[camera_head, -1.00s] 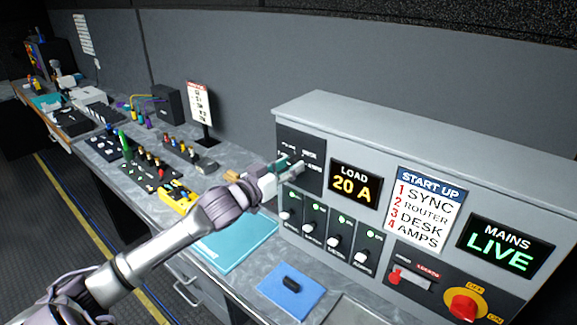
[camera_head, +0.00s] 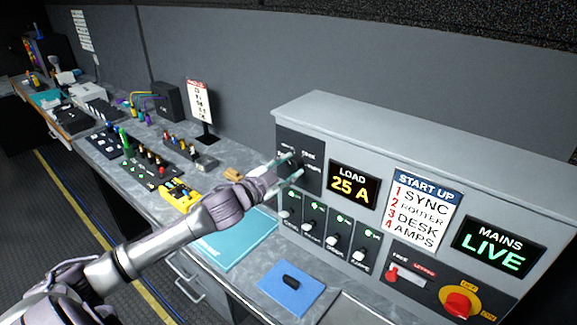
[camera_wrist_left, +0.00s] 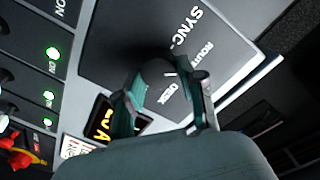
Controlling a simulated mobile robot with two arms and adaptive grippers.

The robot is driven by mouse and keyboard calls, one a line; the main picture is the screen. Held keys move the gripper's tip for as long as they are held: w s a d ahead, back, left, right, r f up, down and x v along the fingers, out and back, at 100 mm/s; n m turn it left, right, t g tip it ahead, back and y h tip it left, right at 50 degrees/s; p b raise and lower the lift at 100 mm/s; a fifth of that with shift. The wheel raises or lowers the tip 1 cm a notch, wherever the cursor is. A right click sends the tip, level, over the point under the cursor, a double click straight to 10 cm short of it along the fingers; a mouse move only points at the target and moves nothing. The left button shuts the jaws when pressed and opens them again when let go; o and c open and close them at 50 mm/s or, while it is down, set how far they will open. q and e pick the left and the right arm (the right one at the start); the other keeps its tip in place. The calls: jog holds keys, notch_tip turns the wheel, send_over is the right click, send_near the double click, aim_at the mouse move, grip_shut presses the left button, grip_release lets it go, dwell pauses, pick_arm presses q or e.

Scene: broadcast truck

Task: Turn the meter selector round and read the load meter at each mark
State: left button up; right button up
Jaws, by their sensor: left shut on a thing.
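The meter selector is a dark knob (camera_wrist_left: 160,78) on a dark plate (camera_wrist_left: 225,50) lettered SYNC, ROUTER and DESK. The plate (camera_head: 314,178) is at the left end of the grey cabinet's front. My left gripper (camera_head: 290,169) reaches it from the left and is shut on the selector. In the left wrist view the fingers (camera_wrist_left: 166,108) stand on either side of the knob. A short white line shows on the knob, but I cannot tell which mark it points to. The load meter (camera_head: 354,184) reads 25 A in yellow. My right gripper is not in view.
Below the selector are several breaker switches (camera_head: 326,228) with green lights. To the right are the START UP sign (camera_head: 424,210), the MAINS LIVE display (camera_head: 493,246) and a red rotary switch (camera_head: 461,302). A blue mat (camera_head: 290,300) and teal mat (camera_head: 235,241) lie on the counter.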

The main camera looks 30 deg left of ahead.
pick_arm(q)
jog(key=shift+m, duration=0.6)
jog(key=o, duration=1.1)
jog(key=shift+o, duration=0.2)
jog(key=shift+s, duration=0.2)
jog(key=s+a, duration=0.1)
jog(key=s, duration=1)
jog(key=shift+s+r, duration=0.25)
jog(key=shift+s, duration=0.05)
jog(key=shift+a, duration=0.1)
